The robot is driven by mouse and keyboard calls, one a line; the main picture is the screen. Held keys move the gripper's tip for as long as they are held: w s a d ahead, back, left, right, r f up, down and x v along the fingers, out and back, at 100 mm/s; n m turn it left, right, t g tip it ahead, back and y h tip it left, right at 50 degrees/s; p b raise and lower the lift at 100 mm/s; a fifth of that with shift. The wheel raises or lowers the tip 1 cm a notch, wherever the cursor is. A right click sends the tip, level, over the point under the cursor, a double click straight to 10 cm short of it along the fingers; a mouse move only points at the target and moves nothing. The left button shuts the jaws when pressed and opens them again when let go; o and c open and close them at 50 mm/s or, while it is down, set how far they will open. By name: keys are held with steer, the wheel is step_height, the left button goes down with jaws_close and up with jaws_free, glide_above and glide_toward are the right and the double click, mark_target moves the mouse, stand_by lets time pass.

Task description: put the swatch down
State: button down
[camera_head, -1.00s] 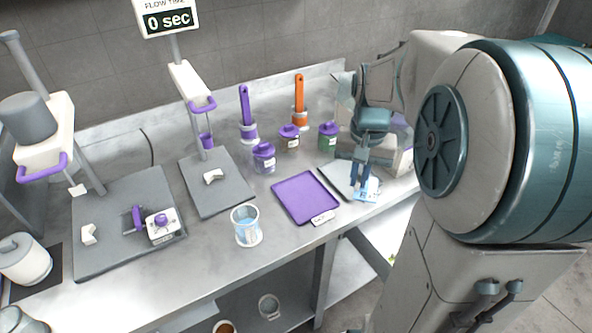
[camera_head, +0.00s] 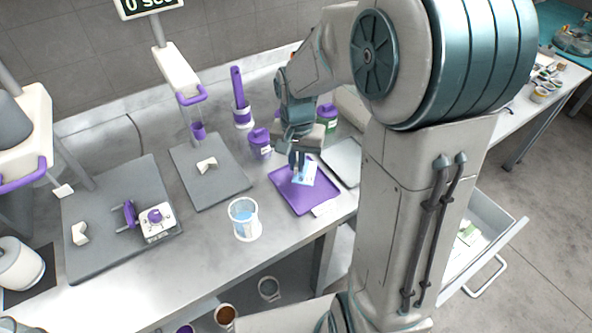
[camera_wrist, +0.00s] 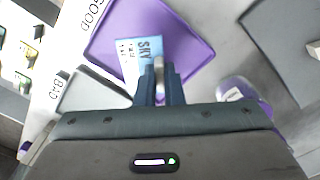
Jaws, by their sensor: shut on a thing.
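The swatch (camera_head: 308,174) is a light blue and white card. In the wrist view its print reads SKY (camera_wrist: 150,50). My gripper (camera_head: 298,160) points down and is shut on one edge of the swatch; its fingers also show in the wrist view (camera_wrist: 160,82). The swatch is over the purple tray (camera_head: 301,204). I cannot tell whether it touches the tray.
A clear cup of blue liquid (camera_head: 243,220) stands at the left. An open drawer (camera_head: 485,240) is at right.

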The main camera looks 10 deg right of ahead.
mark_target(296, 173)
steer(key=shift+a+f, duration=0.15)
steer(key=shift+f, duration=1.95)
steer(key=shift+f, duration=0.25)
steer(key=c, duration=1.5)
jaws_free()
steer(key=shift+r, duration=0.1)
steer(key=shift+c, duration=0.2)
steer(key=shift+r, duration=0.1)
